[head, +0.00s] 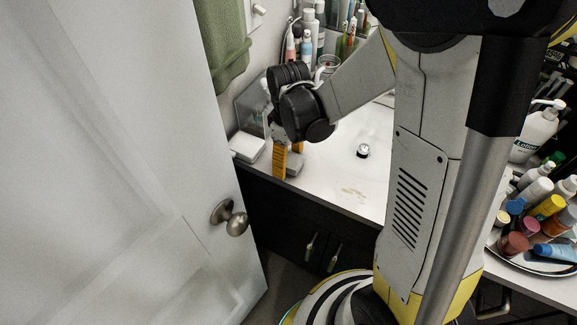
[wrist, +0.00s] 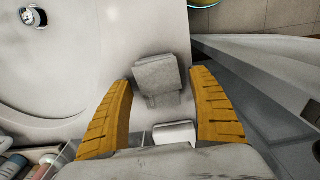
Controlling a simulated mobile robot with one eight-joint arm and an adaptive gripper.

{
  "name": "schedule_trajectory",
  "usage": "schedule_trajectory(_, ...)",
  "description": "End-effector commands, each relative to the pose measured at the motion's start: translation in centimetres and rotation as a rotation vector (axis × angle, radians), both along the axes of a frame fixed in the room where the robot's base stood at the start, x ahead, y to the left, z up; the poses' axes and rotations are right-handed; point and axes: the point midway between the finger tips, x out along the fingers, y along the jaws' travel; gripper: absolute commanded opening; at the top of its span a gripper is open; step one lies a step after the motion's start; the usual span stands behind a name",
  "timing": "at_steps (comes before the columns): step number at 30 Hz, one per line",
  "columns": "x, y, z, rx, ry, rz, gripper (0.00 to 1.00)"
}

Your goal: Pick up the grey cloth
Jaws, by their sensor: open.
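The grey cloth (wrist: 158,78) is a small folded piece lying on the white counter near its edge. In the wrist view it shows between the tips of my gripper's yellow fingers (wrist: 162,80), with a gap on each side. My gripper is open and empty. In the head view my gripper (head: 288,160) points down at the counter's front left. The cloth (head: 294,168) shows there just beside the front finger, which hides part of it. How high the fingertips are above the counter is hard to tell.
A white box (head: 247,147) sits left of the cloth; a white block (wrist: 175,133) shows behind it in the wrist view. The sink basin (head: 372,135) lies to the right. Bottles (head: 306,45) crowd the back. The white door (head: 120,160) stands close at left.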

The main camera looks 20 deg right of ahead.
Motion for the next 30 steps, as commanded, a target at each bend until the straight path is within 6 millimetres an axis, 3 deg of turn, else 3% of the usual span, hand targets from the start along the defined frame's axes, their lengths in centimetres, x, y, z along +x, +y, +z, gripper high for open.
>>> schedule_trajectory(6,0.0,0.0,-0.2,0.000,0.000,-0.001,0.70)
schedule_trajectory(7,0.0,0.0,-0.2,0.000,0.000,-0.001,0.65)
schedule_trajectory(11,0.0,0.0,-0.2,0.000,0.000,-0.001,0.26)
schedule_trajectory(12,0.0,0.0,-0.2,0.000,0.000,-0.001,0.21)
schedule_trajectory(23,0.0,0.0,-0.1,0.000,0.000,-0.001,0.20)
schedule_trajectory(30,0.0,0.0,2.1,0.000,0.000,-0.001,0.20)
